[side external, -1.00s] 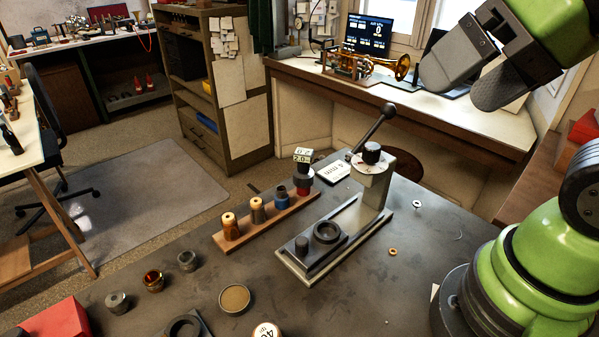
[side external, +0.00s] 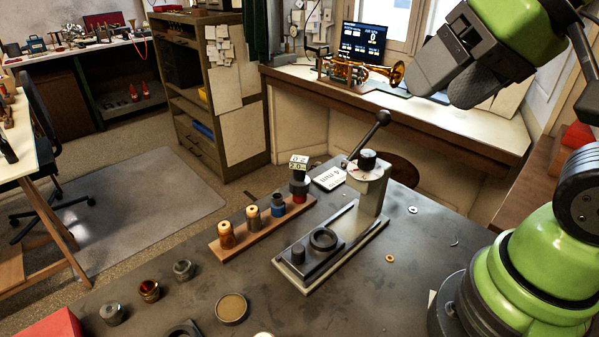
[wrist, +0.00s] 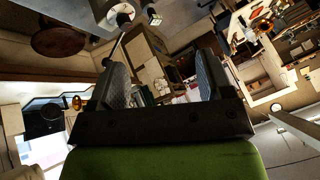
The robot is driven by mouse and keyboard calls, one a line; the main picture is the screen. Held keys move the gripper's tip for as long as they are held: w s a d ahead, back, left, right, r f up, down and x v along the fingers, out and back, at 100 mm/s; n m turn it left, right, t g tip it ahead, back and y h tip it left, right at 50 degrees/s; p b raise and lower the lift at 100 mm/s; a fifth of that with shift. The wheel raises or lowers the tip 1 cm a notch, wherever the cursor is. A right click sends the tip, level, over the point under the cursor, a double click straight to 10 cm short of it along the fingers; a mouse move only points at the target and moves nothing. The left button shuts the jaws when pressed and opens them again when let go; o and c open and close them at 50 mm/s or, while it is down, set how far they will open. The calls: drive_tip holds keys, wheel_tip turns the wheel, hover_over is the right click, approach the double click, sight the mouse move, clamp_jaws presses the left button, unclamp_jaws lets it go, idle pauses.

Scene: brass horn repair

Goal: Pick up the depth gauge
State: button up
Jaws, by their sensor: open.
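No item is plainly recognisable as the depth gauge. The cube also shows in the wrist view (wrist: 152,15). A lever press (side external: 368,195) with a round dial stands right of the rack. My gripper (side external: 440,93) is high above the bench at upper right, well apart from these. In the wrist view my gripper (wrist: 163,82) has its fingers spread, with nothing between them.
The rack also holds several capped tools. Small jars (side external: 149,290) and a round tan-topped dish (side external: 231,308) lie at the near left. Small rings (side external: 390,258) lie on the right, where the bench is mostly clear.

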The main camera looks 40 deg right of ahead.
drive_tip(key=w+d+f+g+h, duration=0.1)
drive_tip(key=w+f, duration=0.1)
drive_tip(key=w, duration=0.6)
drive_tip(key=n+g+h, duration=0.1)
approach(301, 167)
drive_tip(key=shift+n+g+h, duration=0.3)
drive_tip(key=shift+n, duration=0.1)
drive_tip(key=x, duration=0.6)
drive_tip(key=shift+w+a+f, duration=0.15)
drive_tip(key=shift+w+a, duration=0.15)
drive_tip(key=shift+w, duration=0.25)
drive_tip(key=shift+d+x, duration=0.2)
drive_tip(key=shift+x, duration=1.3)
drive_tip(key=shift+d+x, duration=0.2)
drive_tip(key=shift+x, duration=1.35)
drive_tip(key=shift+c, duration=0.2)
drive_tip(key=c, duration=1.1)
drive_tip(key=shift+r, duration=0.2)
